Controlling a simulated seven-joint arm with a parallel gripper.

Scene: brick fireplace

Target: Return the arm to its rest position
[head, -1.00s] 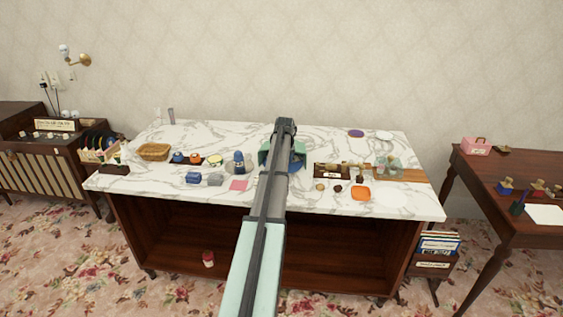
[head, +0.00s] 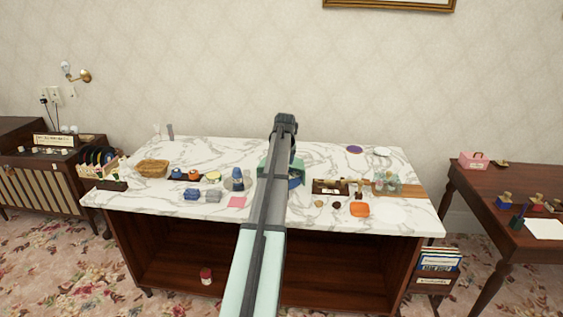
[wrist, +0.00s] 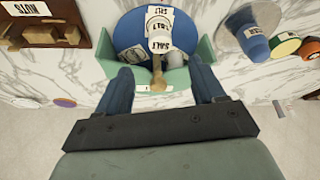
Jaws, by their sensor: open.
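My arm reaches out over the marble-topped table (head: 330,215) in the head view, and its far end hides part of the table's middle. My gripper shows in the wrist view (wrist: 162,88), with two blue fingers spread apart and nothing held between them. Ahead of the fingers is a green holder (wrist: 203,62) with a round blue part (wrist: 125,28). Items labelled "SALT" (wrist: 158,42) and a wooden-handled piece (wrist: 158,75) are in it. The holder also shows partly behind my arm in the head view (head: 298,178).
A wooden tray labelled "NUTS" (wrist: 70,20) lies to one side in the wrist view; a blue cup (wrist: 250,40) is on the other. A desk (head: 500,190) stands right.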

